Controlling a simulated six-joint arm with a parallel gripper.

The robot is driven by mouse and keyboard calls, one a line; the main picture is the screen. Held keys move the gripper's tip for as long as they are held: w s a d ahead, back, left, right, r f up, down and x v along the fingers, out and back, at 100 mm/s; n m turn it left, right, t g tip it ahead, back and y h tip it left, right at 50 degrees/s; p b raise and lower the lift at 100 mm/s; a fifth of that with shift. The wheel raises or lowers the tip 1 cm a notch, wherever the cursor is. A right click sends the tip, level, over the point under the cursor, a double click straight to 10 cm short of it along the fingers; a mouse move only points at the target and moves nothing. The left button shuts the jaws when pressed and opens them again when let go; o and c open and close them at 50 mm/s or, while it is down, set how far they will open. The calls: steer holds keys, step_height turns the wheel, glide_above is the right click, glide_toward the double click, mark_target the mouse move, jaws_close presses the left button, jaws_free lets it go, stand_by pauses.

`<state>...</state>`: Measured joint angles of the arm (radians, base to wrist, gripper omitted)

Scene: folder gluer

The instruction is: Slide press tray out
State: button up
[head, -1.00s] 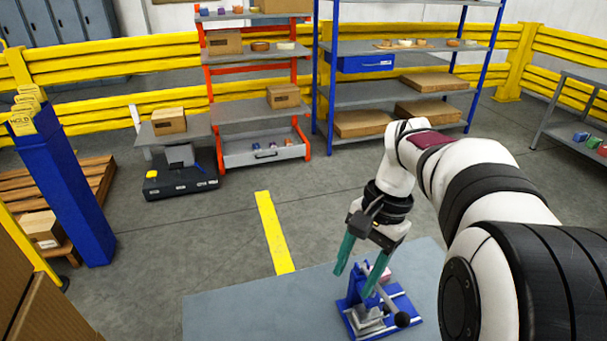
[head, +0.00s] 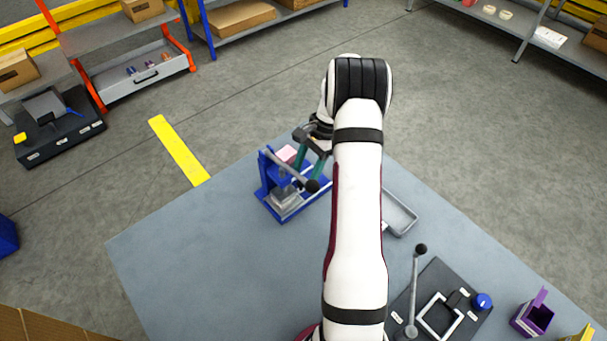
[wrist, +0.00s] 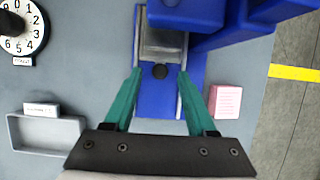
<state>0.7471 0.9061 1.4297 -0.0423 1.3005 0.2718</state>
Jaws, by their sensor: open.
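The blue press (head: 266,178) stands on the grey table, with a lever ending in a black ball (head: 312,186). Its grey metal press tray (head: 285,201) sits low between rails on the blue base; it also shows in the wrist view (wrist: 160,40). A small dark knob (wrist: 159,71) is at the tray's near end. My gripper (wrist: 160,73) is open, with one teal finger on each side of the knob and visible gaps between. In the head view, my gripper (head: 309,168) is at the press, partly hidden by my arm.
A pink block (wrist: 226,101) is beside the press. A shallow grey tray (head: 399,214) lies to the right in the head view. A black lever panel (head: 436,300) and purple holder (head: 532,318) are nearer. The table's left part is clear.

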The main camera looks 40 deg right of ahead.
steer(key=shift+a+f, duration=0.2)
steer(key=shift+f, duration=0.3)
jaws_close()
stand_by(1.1)
